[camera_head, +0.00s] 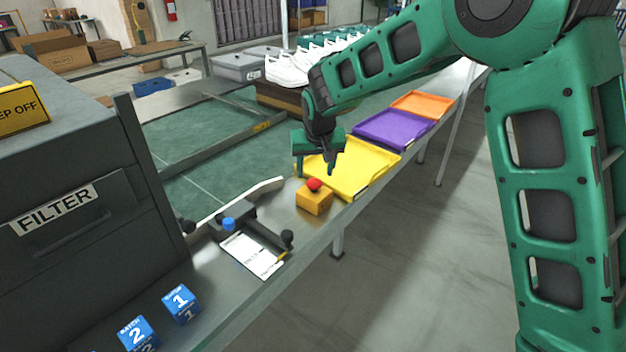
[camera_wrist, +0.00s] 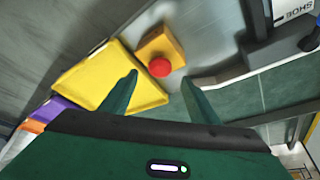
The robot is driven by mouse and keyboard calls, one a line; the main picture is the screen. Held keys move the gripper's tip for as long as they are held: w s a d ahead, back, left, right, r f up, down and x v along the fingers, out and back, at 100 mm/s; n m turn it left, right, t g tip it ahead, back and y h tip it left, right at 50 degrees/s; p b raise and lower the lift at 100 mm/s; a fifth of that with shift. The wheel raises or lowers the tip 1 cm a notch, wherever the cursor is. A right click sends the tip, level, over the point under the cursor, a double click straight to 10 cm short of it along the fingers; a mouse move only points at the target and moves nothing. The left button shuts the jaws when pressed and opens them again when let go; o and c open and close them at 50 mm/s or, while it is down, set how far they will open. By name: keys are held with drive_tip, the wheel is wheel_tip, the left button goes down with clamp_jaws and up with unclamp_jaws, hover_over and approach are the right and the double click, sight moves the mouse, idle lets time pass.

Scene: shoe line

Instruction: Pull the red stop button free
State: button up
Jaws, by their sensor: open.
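The red stop button (camera_head: 314,184) sits on top of a yellow box (camera_head: 314,202) on the metal table, beside the yellow tray. In the wrist view the red button (camera_wrist: 160,67) and its yellow box (camera_wrist: 159,46) show beyond the fingertips, roughly between them. My gripper (camera_head: 316,170) is above and close to the button in the head view. In the wrist view its two green fingers (camera_wrist: 161,80) are spread apart with nothing between them. I cannot tell the exact gap between fingertips and button.
A yellow tray (camera_head: 350,184), a purple tray (camera_head: 420,133) and an orange tray (camera_head: 425,97) line the table. The grey filter cabinet (camera_head: 60,150) stands left.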

sight(315, 181)
drive_tip(key=shift+x, duration=2.7)
drive_tip(key=shift+c, duration=0.4)
clamp_jaws()
drive_tip(key=shift+r, duration=0.85)
drive_tip(key=shift+o, duration=0.4)
unclamp_jaws()
drive_tip(key=v, duration=1)
drive_tip(key=shift+r, duration=0.35)
drive_tip(key=shift+s+d, duration=0.1)
drive_tip(key=shift+s, duration=0.05)
